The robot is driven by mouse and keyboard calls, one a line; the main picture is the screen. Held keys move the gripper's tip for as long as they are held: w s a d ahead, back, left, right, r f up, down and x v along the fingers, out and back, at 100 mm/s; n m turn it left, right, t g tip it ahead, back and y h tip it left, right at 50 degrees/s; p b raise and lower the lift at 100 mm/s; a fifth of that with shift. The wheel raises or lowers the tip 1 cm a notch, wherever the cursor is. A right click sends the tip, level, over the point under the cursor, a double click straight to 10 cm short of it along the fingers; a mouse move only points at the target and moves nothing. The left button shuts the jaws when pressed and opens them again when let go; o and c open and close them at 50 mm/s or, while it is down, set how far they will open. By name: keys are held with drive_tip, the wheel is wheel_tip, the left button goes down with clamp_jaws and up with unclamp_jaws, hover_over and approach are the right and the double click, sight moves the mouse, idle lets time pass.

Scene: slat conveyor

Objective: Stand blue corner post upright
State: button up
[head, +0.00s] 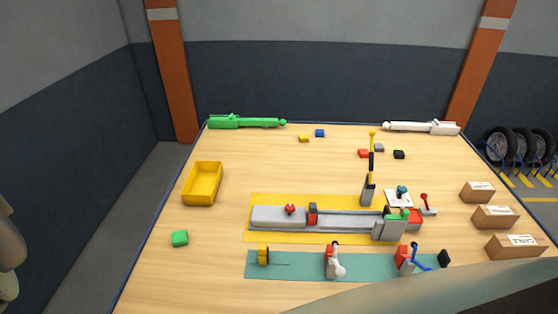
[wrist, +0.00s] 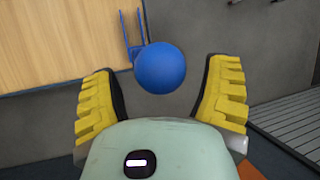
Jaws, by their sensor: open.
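In the wrist view a round blue ball (wrist: 160,68) shows between the fingers of my gripper (wrist: 164,70), apparently the end of the blue corner post. A thin forked blue part (wrist: 134,32) shows behind it, over the table's edge. The rest of the post is hidden, so I cannot tell its tilt. My gripper is open, with yellow ribbed fingers on either side of the ball and visible gaps. In the head view my gripper and this post do not show.
A green post (head: 243,122) and a white post (head: 422,127) lie at the table's back corners. A yellow bin (head: 203,164), a grey conveyor model (head: 350,222) and cardboard boxes (head: 495,217) stand on the table (head: 195,275).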

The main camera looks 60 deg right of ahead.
drive_tip(key=v, duration=1.2)
drive_tip(key=shift+w, duration=0.1)
idle(0.4)
